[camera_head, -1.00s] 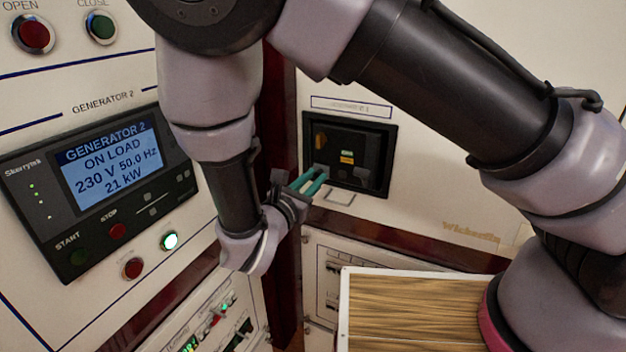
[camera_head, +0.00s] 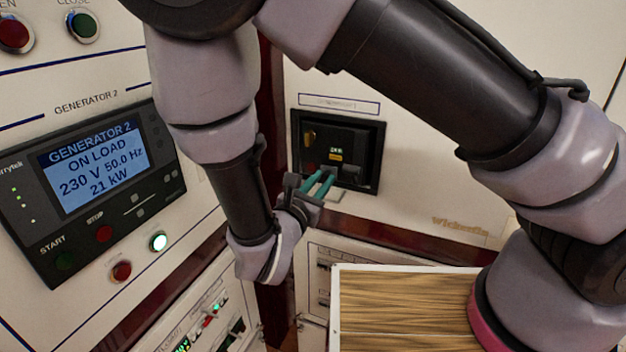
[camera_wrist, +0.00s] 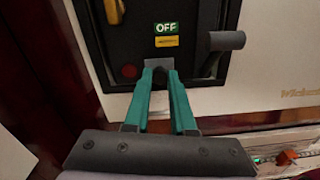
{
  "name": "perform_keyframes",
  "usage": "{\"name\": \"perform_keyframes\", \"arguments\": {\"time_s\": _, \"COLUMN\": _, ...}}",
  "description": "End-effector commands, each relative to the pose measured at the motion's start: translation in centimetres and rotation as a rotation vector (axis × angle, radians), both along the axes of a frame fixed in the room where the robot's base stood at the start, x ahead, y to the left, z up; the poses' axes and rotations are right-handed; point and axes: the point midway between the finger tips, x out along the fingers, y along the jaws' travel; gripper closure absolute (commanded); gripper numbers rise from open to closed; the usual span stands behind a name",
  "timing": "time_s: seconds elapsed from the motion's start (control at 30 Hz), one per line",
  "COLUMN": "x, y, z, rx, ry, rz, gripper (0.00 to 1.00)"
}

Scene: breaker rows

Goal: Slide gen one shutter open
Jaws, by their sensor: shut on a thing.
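The gen one breaker (camera_head: 360,140) is a black unit set in a recess of the cream cabinet at centre, below a blurred label. In the wrist view its face (camera_wrist: 205,20) carries a green OFF flag (camera_wrist: 166,28) and a yellow label (camera_wrist: 166,41). My gripper (camera_head: 329,173) has teal fingers reaching into the recess's lower part. A dark red round spot (camera_wrist: 129,71) shows just left of the fingers.
A brass-coloured knob (camera_wrist: 114,10) is at the breaker's upper left, a black handle (camera_wrist: 227,41) at its right. The Generator 2 panel (camera_head: 95,180) stands left, its screen reading ON LOAD. A wood-topped box (camera_head: 400,310) is below right.

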Motion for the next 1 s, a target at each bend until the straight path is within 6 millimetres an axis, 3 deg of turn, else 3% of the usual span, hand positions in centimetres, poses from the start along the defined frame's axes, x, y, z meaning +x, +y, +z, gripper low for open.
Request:
{"name": "perform_keyframes", "arguments": {"time_s": 0.13, "x": -0.2, "y": -0.3, "z": -0.1, "rx": -0.004, "ry": 0.003, "rz": -0.006, "gripper": 1.0}}
{"name": "perform_keyframes", "arguments": {"time_s": 0.17, "x": -0.2, "y": -0.3, "z": -0.1, "rx": -0.004, "ry": 0.003, "rz": -0.006, "gripper": 0.73}}
{"name": "perform_keyframes", "arguments": {"time_s": 0.23, "x": -0.2, "y": -0.3, "z": -0.1, "rx": -0.005, "ry": 0.003, "rz": -0.006, "gripper": 0.46}}
{"name": "perform_keyframes", "arguments": {"time_s": 0.67, "x": -0.9, "y": 0.2, "z": -0.1, "rx": -0.002, "ry": 0.001, "rz": -0.003, "gripper": 0.46}}
{"name": "perform_keyframes", "arguments": {"time_s": 1.0, "x": -6.9, "y": 2.5, "z": -0.1, "rx": -0.002, "ry": 0.002, "rz": -0.001, "gripper": 0.46}}
